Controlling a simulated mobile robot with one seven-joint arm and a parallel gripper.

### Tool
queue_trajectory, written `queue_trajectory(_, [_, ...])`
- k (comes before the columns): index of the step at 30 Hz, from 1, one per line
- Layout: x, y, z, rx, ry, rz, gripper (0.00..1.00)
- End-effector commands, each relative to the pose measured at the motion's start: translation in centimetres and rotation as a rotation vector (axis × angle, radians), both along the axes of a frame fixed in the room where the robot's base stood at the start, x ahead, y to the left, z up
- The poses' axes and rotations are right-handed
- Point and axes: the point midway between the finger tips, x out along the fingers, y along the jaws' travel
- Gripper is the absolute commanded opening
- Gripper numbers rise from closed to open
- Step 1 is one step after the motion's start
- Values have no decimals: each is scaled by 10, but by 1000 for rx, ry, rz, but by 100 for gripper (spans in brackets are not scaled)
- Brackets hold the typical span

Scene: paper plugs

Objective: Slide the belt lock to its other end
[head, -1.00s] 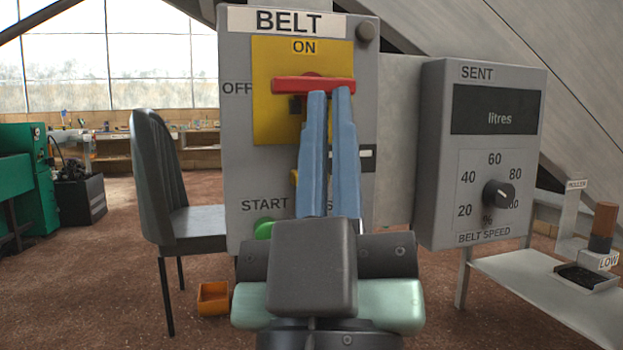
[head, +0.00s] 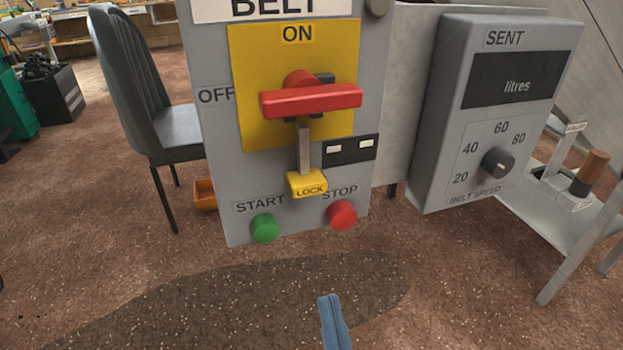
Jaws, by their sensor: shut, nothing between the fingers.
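The yellow lock block (head: 306,185), marked LOCK, sits at the lower end of a short upright grey bar (head: 304,146) on the belt panel (head: 218,215). The bar's upper end meets the red switch handle (head: 311,101). The handle lies level across the yellow plate (head: 252,130), below the ON mark and right of the OFF mark. My gripper (head: 327,299) shows only as blue fingers at the bottom of the view. They are shut together and empty, below the panel in the picture and apart from the lock.
A green START button (head: 265,228) and a red STOP button (head: 341,215) flank the lock from below. A grey speed box (head: 435,150) stands at the right. A chair (head: 130,85) and an orange bin (head: 204,194) are at the left. Nothing shows between fingers and lock.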

Motion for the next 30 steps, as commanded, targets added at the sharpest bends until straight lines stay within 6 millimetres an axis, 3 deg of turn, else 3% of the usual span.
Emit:
queue_trajectory(4, [-7,3,-4,-57,-12,-34,0])
queue_trajectory(8, [2,7,5,-61,-17,-35,0])
queue_trajectory(21, [61,26,71,-57,-18,-33,0])
queue_trajectory(30, [59,25,103,-56,-13,-33,0])
